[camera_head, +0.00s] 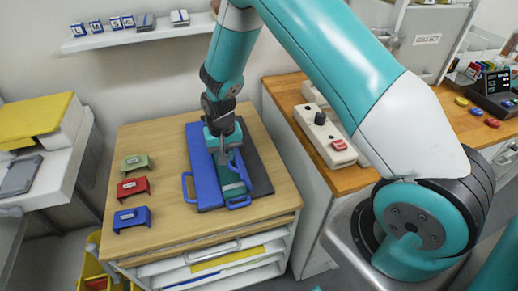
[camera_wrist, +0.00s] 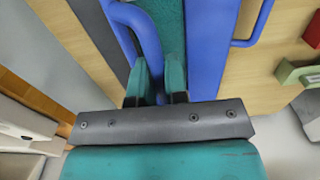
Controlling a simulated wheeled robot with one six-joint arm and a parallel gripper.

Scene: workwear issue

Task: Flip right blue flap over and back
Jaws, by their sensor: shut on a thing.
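A folding board lies on the wooden cabinet top in the head view. Its blue panel (camera_head: 202,168) is at the left, with a teal strip (camera_head: 228,178) beside it and a dark grey panel (camera_head: 261,170) bare at the right. Blue handles show at the left edge (camera_head: 186,186) and near edge (camera_head: 239,205). My gripper (camera_head: 223,152) is over the board, its jaws partly hidden by the arm. In the wrist view, my gripper's teal fingers (camera_wrist: 160,88) are closed around the right flap's blue handle (camera_wrist: 139,28). The flap's exact tilt is unclear.
Green (camera_head: 134,163), red (camera_head: 132,188) and blue (camera_head: 132,218) pieces stand on the cabinet top (camera_head: 163,240) left of the board. A wooden counter (camera_head: 350,177) with a control box (camera_head: 325,136) is at the right. A white shelf (camera_head: 160,32) hangs behind.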

